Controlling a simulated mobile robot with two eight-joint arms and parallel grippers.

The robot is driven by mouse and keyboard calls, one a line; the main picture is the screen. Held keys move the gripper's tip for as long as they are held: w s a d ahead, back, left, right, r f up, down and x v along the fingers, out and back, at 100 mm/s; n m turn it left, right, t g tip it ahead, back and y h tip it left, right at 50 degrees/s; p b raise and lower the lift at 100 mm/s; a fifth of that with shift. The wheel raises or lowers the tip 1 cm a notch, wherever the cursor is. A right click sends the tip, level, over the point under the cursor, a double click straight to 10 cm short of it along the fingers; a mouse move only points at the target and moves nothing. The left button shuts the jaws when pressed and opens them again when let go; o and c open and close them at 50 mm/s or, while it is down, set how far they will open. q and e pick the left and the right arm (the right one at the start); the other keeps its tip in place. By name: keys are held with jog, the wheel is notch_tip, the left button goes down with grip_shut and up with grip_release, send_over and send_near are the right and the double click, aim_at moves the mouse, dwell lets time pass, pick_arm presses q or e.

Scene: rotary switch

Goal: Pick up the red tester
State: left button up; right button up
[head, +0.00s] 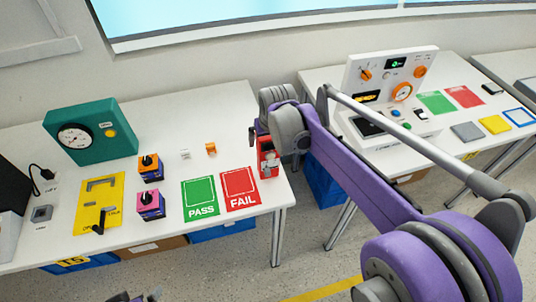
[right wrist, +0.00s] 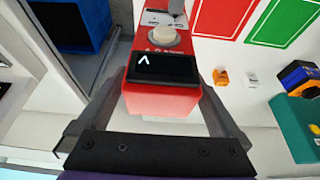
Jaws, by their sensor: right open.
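The red tester (head: 268,160) stands at the right edge of the left table, partly hidden by my right gripper (head: 263,138). In the right wrist view the red tester (right wrist: 160,101) shows a black screen with a white mark and a pale round knob. It sits between the spread fingers of my right gripper (right wrist: 157,72), one on each side. The right gripper is open, and a gap shows beside the tester. A small dark part at the bottom edge of the head view may be my left gripper (head: 133,297); its jaws cannot be made out.
Green PASS (head: 200,194) and red FAIL (head: 239,185) mats lie left of the tester. Two small dial boxes, a yellow plate (head: 87,217) and a teal gauge box (head: 93,131) are farther left. A second table with a white panel (head: 360,75) stands right, across a gap.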

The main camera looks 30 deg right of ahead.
grip_shut()
dwell(0.5)
jog(key=shift+r, duration=0.1)
